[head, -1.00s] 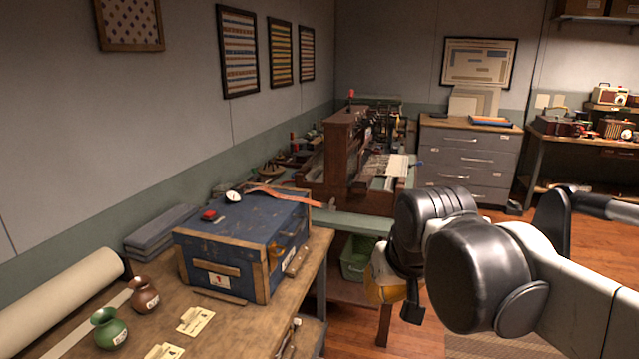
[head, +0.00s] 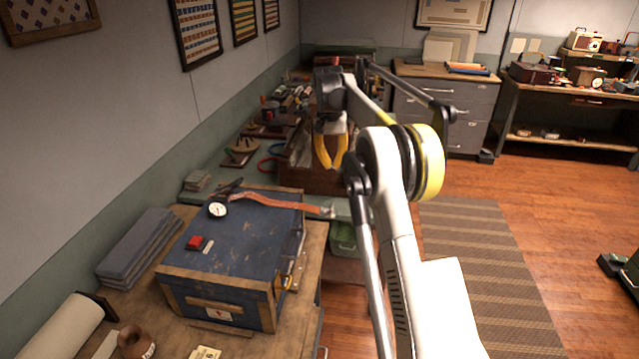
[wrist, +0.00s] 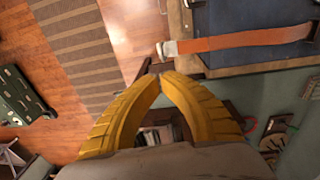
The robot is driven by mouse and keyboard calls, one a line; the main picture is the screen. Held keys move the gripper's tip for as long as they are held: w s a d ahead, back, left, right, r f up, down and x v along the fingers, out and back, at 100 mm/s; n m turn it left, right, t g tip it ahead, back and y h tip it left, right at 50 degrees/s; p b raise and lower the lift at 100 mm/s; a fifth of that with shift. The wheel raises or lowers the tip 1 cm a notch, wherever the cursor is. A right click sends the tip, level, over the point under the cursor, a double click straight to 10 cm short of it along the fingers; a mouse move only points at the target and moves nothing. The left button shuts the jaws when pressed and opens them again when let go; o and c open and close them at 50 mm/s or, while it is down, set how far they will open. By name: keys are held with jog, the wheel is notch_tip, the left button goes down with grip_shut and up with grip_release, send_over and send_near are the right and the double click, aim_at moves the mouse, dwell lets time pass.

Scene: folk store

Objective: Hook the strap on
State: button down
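The orange-red strap (head: 275,202) lies across the far part of the lid of a blue case (head: 235,255). Its pale end fitting (head: 328,212) sticks out past the case's right edge. The strap (wrist: 240,42) and its end fitting (wrist: 167,50) also show in the wrist view, just beyond the fingertips. My gripper (head: 331,166) has yellow fingers and points down beyond the strap's end, apart from it. In the wrist view my gripper (wrist: 160,77) has its fingertips together with nothing seen between them. I cannot make out a hook for the strap.
A round white dial (head: 218,209) and a red block (head: 195,243) sit on the lid. Folded grey cloth (head: 140,245) lies left of the case. A brown pot (head: 136,343) stands at the front. A green bin (head: 343,238) is below. Open floor lies right.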

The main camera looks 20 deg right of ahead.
jog(key=b, duration=0.3)
send_over(335, 213)
jog(key=f, duration=1.4)
jog(key=shift+a, duration=0.2)
jog(key=shift+w, duration=0.1)
